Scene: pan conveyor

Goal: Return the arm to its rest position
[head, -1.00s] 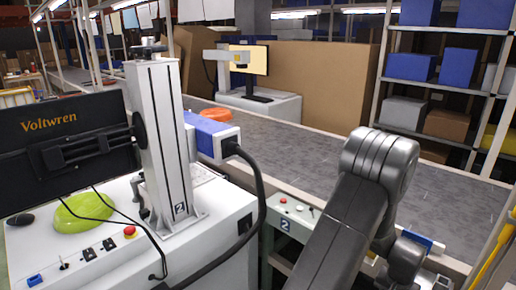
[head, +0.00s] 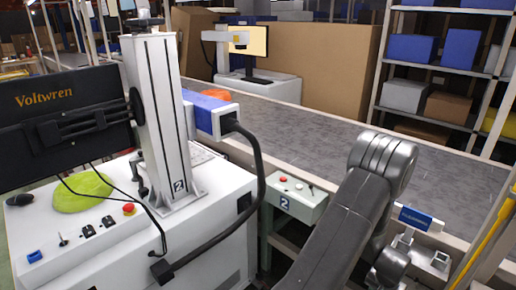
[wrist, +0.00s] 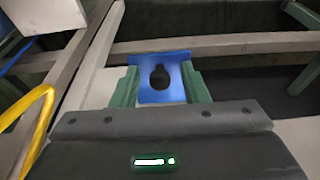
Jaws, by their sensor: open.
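My arm (head: 345,215) shows in the head view, bent at a grey joint in the lower right. My gripper's fingers are not clearly visible there. In the wrist view my gripper (wrist: 162,88) appears as two green fingers standing apart beyond a dark housing (wrist: 165,150) with a lit green indicator. A blue plate (wrist: 174,62) with a dark keyhole-shaped opening shows between and beyond the fingers. I cannot tell whether they touch it. I see no object held.
A grey conveyor belt (head: 330,135) runs behind my arm. A white machine cabinet (head: 215,215) with a column and a black Voltwren screen (head: 65,115) stands at left. A small control box (head: 297,200) stands near my arm. A yellow rail (head: 487,240) is at right.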

